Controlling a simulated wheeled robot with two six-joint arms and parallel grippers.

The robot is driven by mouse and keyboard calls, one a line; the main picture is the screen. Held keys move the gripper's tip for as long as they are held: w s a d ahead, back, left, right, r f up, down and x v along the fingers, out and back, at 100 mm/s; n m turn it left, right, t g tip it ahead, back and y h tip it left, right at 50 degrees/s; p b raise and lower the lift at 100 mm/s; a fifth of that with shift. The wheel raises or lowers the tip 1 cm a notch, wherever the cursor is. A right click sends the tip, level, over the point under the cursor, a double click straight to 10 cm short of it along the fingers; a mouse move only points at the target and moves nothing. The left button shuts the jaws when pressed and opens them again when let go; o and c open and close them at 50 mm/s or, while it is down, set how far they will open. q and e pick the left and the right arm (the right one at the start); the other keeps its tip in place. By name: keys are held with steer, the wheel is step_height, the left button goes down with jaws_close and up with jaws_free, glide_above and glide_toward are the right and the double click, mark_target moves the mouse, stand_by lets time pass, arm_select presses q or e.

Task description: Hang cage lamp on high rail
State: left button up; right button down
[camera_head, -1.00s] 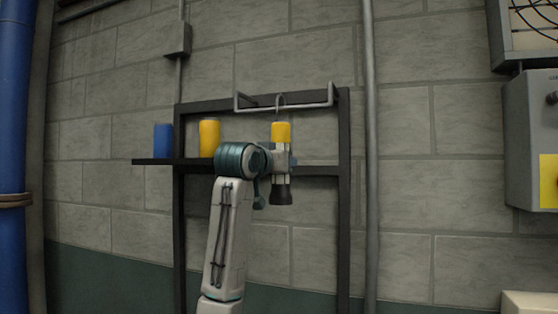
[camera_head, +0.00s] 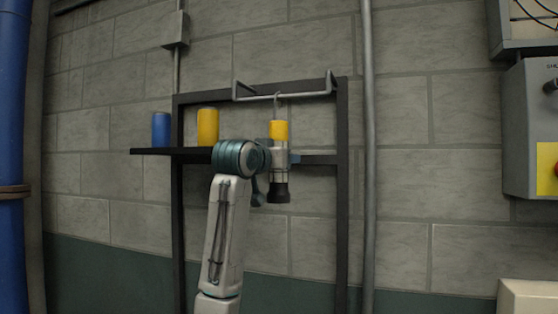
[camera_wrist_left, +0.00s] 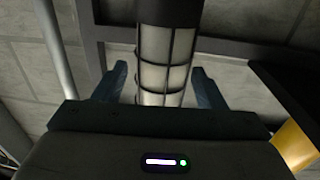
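The cage lamp (camera_head: 279,160) has a yellow collar, a pale caged body, a black lower end and a thin hook on top. It is upright, with its hook at the bar of the high rail (camera_head: 310,95), apparently over it. My left gripper (camera_head: 279,158) is at the lamp's body, largely hidden by my arm in the head view. In the left wrist view its two fingers (camera_wrist_left: 160,85) stand on either side of the caged tube (camera_wrist_left: 163,48), with narrow gaps visible, so it looks open. My right gripper is not in view.
A dark frame (camera_head: 343,200) carries the rail and a shelf (camera_head: 150,151). A blue can (camera_head: 161,129) and a yellow can (camera_head: 207,126) stand on the shelf, left of the lamp. A grey vertical pipe (camera_head: 368,180) runs to the right, with a control box (camera_head: 525,130) beyond.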

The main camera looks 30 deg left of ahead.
arm_select(q)
steer(key=shift+f, duration=0.1)
steer(key=shift+s+b, duration=0.35)
steer(key=shift+b, duration=0.05)
steer(key=s+d+b, duration=0.1)
steer(key=s+b, duration=0.3)
steer(key=s, duration=0.6)
steer(key=shift+d+b, duration=0.25)
steer(key=shift+b, duration=0.1)
